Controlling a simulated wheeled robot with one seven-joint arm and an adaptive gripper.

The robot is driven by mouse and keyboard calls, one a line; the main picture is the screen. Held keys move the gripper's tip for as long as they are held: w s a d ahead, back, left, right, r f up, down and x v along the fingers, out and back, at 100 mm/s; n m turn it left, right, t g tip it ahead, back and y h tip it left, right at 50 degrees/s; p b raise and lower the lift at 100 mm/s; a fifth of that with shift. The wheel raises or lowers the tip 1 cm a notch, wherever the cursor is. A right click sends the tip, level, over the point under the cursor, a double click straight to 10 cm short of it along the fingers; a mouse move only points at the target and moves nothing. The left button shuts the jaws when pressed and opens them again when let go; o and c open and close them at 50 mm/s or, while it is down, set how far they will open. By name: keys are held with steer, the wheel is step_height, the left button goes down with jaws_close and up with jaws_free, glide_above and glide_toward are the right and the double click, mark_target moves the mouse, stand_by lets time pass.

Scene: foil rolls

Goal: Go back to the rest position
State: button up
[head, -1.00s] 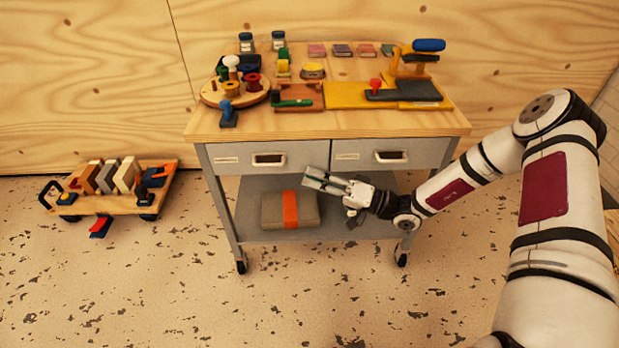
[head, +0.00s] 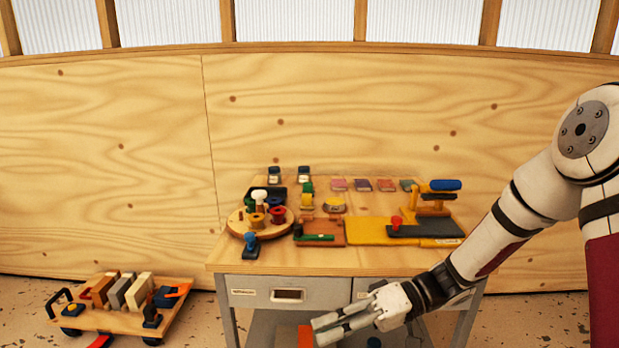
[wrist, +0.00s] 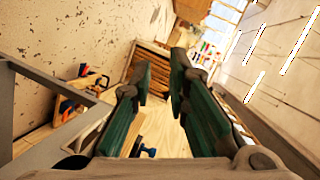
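My gripper (head: 320,330) is in front of the workbench's drawers in the head view, at the lower middle of the picture, pointing left. Its two fingers are apart, with nothing between them. The wrist view shows my gripper (wrist: 161,75) with its green-padded fingers spread and a clear gap. My arm comes down to it from the right side of the head view.
The workbench (head: 340,265) holds a round tray (head: 237,222), a yellow board (head: 366,232), two jars and several small blocks. A wooden cart (head: 110,318) with blocks stands on the floor to its left. A plywood wall (head: 340,120) is behind.

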steer(key=s+d+r+m+t+h, duration=0.15)
steer(key=s+d+r+h, duration=0.3)
steer(key=s, duration=0.45)
steer(key=s+d+r+m+t+h, duration=0.1)
steer(key=s+d+r+m+h, duration=0.3)
steer(key=s, duration=0.5)
steer(key=s+d+r+m+t+h, duration=0.1)
steer(key=s+d+r+h, duration=0.4)
steer(key=s, duration=0.4)
step_height(320, 180, up, 31)
steer(key=d+t+h+p, duration=0.1)
steer(key=t+p, duration=0.3)
steer(key=p, duration=2.6)
steer(key=shift+d+p, duration=0.4)
steer(key=shift+d, duration=0.1)
